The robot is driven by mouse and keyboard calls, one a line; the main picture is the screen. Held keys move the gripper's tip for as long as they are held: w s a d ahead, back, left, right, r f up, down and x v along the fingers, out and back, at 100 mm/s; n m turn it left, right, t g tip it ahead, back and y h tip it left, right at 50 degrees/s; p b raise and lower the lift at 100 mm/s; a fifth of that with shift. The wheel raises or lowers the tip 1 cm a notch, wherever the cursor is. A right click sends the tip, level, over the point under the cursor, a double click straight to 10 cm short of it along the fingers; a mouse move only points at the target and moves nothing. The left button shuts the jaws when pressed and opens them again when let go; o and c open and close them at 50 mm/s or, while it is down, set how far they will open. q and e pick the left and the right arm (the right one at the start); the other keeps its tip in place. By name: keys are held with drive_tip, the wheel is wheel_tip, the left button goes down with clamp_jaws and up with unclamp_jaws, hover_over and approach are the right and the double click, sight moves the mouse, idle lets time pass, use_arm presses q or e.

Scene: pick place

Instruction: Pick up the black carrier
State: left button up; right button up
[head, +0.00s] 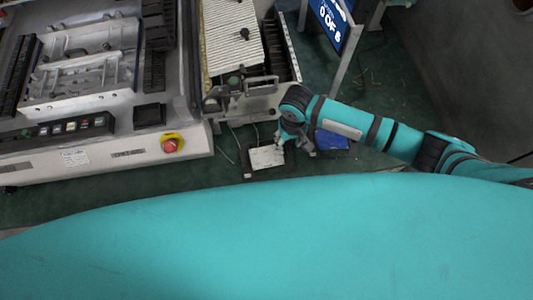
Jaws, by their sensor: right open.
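Several long black slotted parts lie on the machine at the left. One black part (154,70) stands at the right of its top and another (17,75) at its left edge. I cannot tell which of these is the black carrier. My right gripper (281,142) is open, low beside a dark-edged flat piece with a pale top (266,157); I cannot tell if they touch. No black part is seen between its fingers. My left gripper is out of view.
The grey machine (100,155) has a red stop button (170,145). A rack of white strips (232,40) stands right of it. A blue box (332,140) sits behind my right arm. A screen (333,22) stands at the back. The green floor (385,75) is mostly clear at right.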

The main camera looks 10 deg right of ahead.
drive_tip(key=shift+f, duration=0.8)
drive_tip(key=shift+c, duration=0.5)
clamp_jaws()
drive_tip(key=shift+r, duration=0.15)
